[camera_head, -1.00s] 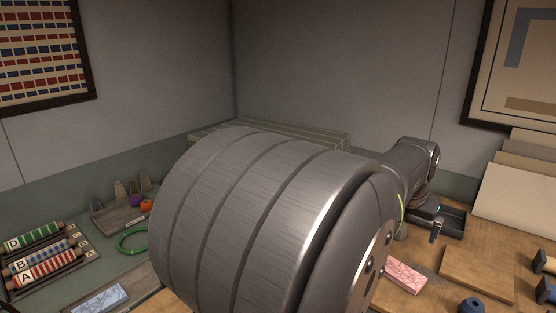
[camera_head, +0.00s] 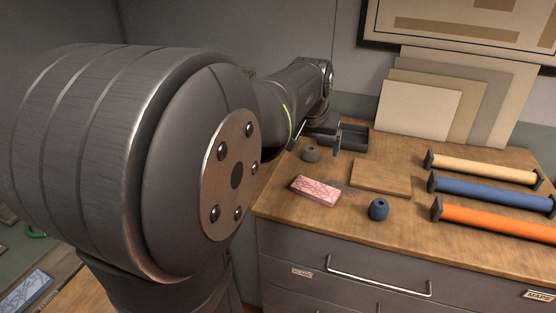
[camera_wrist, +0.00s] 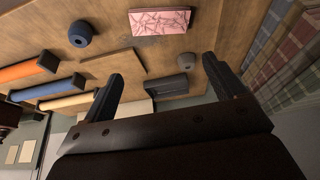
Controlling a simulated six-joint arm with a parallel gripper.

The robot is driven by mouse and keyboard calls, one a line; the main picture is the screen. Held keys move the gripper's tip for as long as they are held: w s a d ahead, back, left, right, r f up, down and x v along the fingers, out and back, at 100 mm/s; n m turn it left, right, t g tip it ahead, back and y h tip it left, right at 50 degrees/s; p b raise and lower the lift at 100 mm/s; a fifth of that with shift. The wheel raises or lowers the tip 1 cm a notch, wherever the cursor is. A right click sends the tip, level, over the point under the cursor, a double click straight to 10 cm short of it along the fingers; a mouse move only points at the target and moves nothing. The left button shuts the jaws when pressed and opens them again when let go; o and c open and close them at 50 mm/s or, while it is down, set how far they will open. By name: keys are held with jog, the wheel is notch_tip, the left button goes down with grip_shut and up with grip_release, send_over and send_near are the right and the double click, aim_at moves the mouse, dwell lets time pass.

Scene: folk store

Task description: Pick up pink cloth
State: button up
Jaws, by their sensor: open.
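The pink cloth (camera_head: 315,191) is a flat, folded rectangle with a darker line pattern, lying on the wooden top of the cabinet. It also shows near the top of the wrist view (camera_wrist: 160,21). My gripper (camera_wrist: 162,86) is open and empty, its two dark fingers spread wide. In the wrist view the cloth lies beyond the fingertips, apart from them. In the head view my arm reaches over the back of the cabinet top, and its large near link hides much of the left side.
A dark blue round piece (camera_head: 378,209) and a grey one (camera_head: 311,154) stand near the cloth. A flat wooden board (camera_head: 381,177), a dark tray (camera_head: 354,137) and yellow, blue and orange rolls (camera_head: 490,220) lie around. Panels (camera_head: 418,109) lean at the back wall.

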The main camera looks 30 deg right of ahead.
jog(key=n, duration=0.1)
jog(key=n+g+y, duration=0.3)
jog(key=n, duration=1.1)
send_over(315, 188)
notch_tip(315, 188, down, 4)
jog(key=f, duration=1.2)
jog(key=shift+s+d, duration=0.15)
jog(key=shift+s, duration=0.1)
jog(key=shift+w+f, duration=0.2)
jog(key=shift+f, duration=2.55)
jog(key=shift+c, duration=0.5)
jog(key=c, duration=1)
